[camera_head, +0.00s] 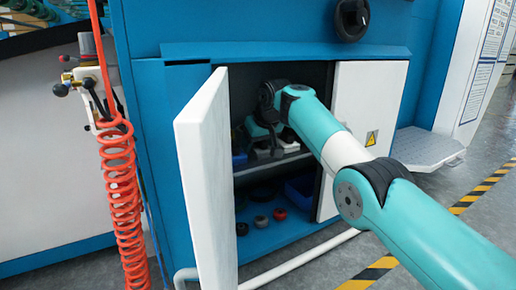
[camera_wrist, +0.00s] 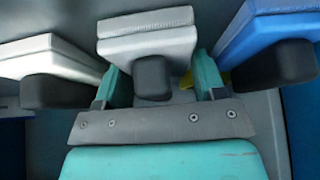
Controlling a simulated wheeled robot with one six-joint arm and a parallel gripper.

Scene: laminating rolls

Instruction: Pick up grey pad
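A light grey pad (camera_wrist: 148,38) with a dark knob (camera_wrist: 152,78) is in the middle of the wrist view. My gripper (camera_wrist: 160,82) is open, with one teal finger on each side of the knob and visible gaps between. The fingertips reach close to the pad's near edge; I cannot tell whether they touch it. In the head view my gripper (camera_head: 264,143) is inside the open cabinet, above its upper shelf. The pad cannot be made out there.
A whitish pad (camera_wrist: 45,57) with a dark knob lies left, and a blue pad (camera_wrist: 262,38) with a dark knob lies close on the right. The open white cabinet door (camera_head: 205,180) stands left of my arm. Small round items and a blue bin (camera_head: 300,190) occupy the lower level.

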